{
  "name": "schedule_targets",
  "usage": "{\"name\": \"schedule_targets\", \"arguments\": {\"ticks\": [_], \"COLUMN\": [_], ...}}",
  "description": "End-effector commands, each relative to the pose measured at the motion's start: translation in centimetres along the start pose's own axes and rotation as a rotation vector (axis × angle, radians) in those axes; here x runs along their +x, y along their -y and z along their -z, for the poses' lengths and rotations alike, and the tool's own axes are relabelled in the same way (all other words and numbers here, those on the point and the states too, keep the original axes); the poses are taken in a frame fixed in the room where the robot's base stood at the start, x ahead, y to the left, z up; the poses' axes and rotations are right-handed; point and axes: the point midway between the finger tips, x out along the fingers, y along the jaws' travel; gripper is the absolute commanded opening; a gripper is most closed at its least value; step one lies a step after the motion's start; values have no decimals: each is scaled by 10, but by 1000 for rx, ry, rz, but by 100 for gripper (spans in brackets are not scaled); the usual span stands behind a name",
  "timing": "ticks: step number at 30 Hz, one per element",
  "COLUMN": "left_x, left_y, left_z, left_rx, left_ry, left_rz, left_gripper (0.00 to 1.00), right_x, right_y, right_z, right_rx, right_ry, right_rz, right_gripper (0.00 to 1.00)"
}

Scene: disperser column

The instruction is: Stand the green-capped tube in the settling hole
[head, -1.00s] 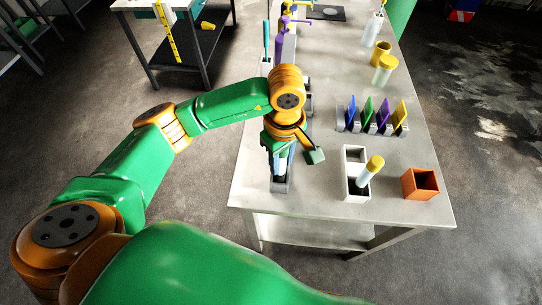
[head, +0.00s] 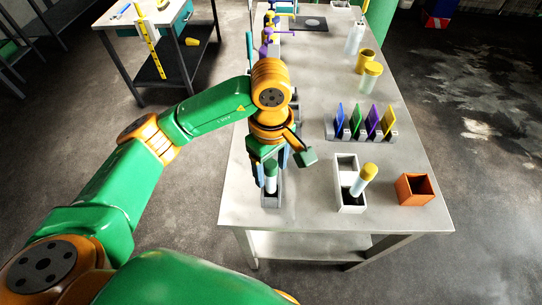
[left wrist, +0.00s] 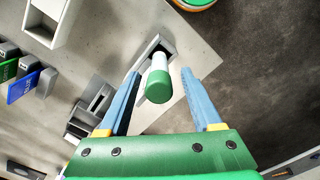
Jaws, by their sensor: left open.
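The green-capped tube (head: 271,180) stands close to upright in a grey holder (head: 272,200) near the table's front left edge. In the left wrist view its green cap (left wrist: 157,87) lies between the two blue fingers, with clear gaps on both sides, and its lower end enters the grey holder's opening (left wrist: 166,43). My left gripper (left wrist: 160,77) is open around the cap and holds nothing. The tube's bottom is hidden inside the holder. I cannot tell which opening is the settling hole. My right gripper is not in view.
A white two-compartment block (head: 349,204) holds a leaning yellow-capped tube (head: 364,178); its rear compartment looks empty. An orange box (head: 414,189) stands right of it. A rack with coloured plates (head: 362,134) is behind. Grey fixtures (left wrist: 90,110) stand behind my gripper. Bare table lies between.

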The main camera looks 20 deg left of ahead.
Motion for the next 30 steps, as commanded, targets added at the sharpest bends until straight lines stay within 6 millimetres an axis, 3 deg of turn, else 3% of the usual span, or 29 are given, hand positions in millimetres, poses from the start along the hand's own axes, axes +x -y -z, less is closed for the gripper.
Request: {"name": "schedule_targets", "arguments": {"ticks": [6,12,30], "left_x": [-49,-73,-75], "left_y": [-1,0,0], "left_z": [1,0,0], "left_rx": [0,0,1], "left_ry": [-4,-1,1], "left_rz": [-5,-2,0], "left_gripper": [66,66,66], "right_x": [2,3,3], "right_y": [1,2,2], "right_z": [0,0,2], "right_rx": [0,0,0], "right_ry": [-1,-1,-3], "right_rz": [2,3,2], "right_gripper": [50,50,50]}}
